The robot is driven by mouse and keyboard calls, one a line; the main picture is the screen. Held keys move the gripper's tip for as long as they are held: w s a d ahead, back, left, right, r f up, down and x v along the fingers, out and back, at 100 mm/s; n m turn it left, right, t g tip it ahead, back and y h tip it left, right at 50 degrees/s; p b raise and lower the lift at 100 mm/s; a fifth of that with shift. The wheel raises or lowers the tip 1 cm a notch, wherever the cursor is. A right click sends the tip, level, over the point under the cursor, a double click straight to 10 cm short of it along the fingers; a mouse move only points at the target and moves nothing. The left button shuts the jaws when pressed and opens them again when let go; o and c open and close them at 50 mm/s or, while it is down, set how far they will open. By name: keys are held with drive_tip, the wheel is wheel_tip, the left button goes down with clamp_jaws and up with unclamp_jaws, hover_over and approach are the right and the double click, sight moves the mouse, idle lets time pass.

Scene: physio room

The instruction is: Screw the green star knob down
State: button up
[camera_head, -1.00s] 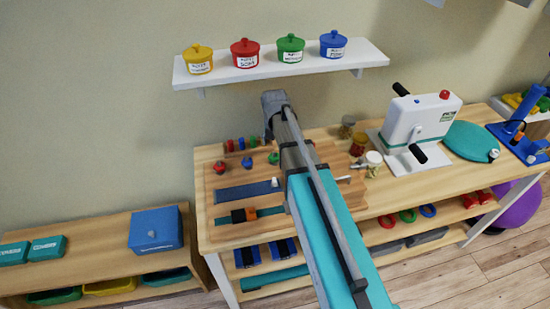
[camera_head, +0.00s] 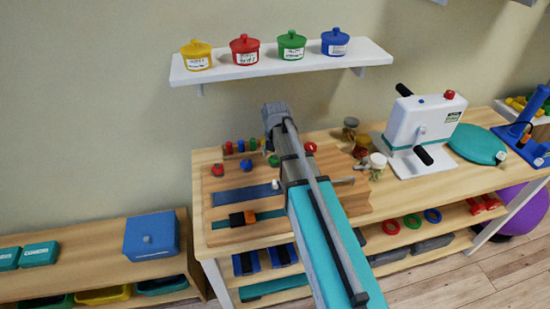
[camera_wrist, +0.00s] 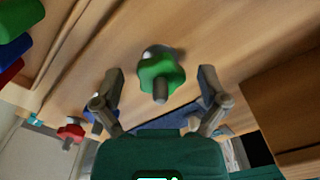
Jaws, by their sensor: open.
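The green star knob (camera_wrist: 160,72) shows in the wrist view on the wooden board, with a grey stud end at its centre. My gripper (camera_wrist: 160,88) is open, with one finger on each side of the knob and a visible gap to both. The fingers do not appear to touch it. In the head view the green knob (camera_head: 273,160) is just left of my arm. My fingers are hidden there behind the arm. A red knob (camera_wrist: 71,131) and a partly hidden blue knob (camera_wrist: 93,127) lie lower left in the wrist view.
Coloured pegs (camera_head: 240,146) stand at the board's back. Small jars (camera_head: 377,166) and a white crank machine (camera_head: 424,118) stand right. A shelf (camera_head: 280,64) with lidded pots hangs above.

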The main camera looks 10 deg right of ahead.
drive_tip(key=c, duration=1.2)
drive_tip(key=shift+o, duration=0.2)
drive_tip(key=shift+m, duration=0.4)
